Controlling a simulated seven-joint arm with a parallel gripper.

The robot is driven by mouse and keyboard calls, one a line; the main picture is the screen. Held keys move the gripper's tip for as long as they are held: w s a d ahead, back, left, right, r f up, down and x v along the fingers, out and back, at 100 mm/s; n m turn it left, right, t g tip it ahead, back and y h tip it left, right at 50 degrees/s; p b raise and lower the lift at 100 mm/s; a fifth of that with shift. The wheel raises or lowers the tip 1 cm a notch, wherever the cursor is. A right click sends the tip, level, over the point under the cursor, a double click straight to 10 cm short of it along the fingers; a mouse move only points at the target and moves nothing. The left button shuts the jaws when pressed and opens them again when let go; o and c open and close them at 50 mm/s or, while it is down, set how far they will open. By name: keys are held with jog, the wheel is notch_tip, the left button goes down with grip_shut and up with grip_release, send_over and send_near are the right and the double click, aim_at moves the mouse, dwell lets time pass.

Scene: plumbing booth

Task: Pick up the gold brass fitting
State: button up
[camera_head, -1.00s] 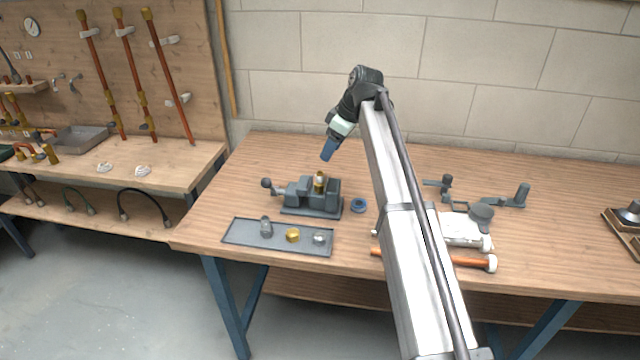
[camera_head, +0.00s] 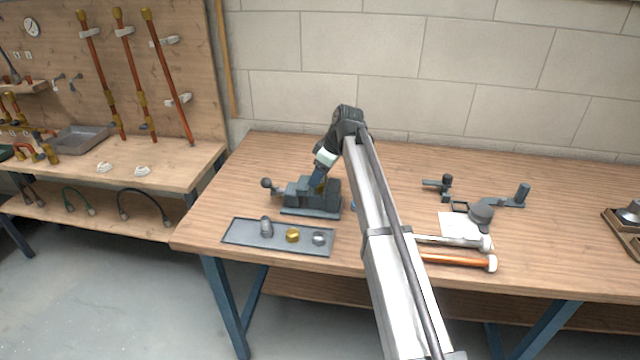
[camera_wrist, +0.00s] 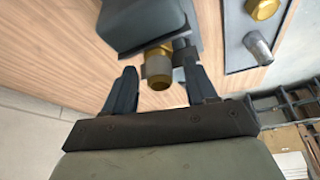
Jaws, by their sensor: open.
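The gold brass fitting (camera_wrist: 158,70) stands in the grey vise (camera_head: 310,205); in the wrist view it shows between my two fingertips. The vise body fills the top of the wrist view (camera_wrist: 150,15). My gripper (camera_head: 317,184) is open, pointing down over the vise; its spread fingers also show in the wrist view (camera_wrist: 160,80), one on each side of the fitting. I cannot tell whether they touch it. In the head view my gripper mostly hides this fitting. A second gold fitting (camera_head: 292,236) lies on the grey tray (camera_head: 240,236).
The tray also holds a grey cylinder (camera_head: 266,226) and a small silver piece (camera_head: 319,239). An orange-handled tool (camera_head: 460,261), a white paper (camera_head: 455,224) and dark metal parts (camera_head: 482,213) lie right of my arm. The back of the bench is clear.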

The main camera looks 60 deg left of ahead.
jog(key=shift+c, duration=0.5)
grip_shut()
jog(key=shift+r, duration=0.1)
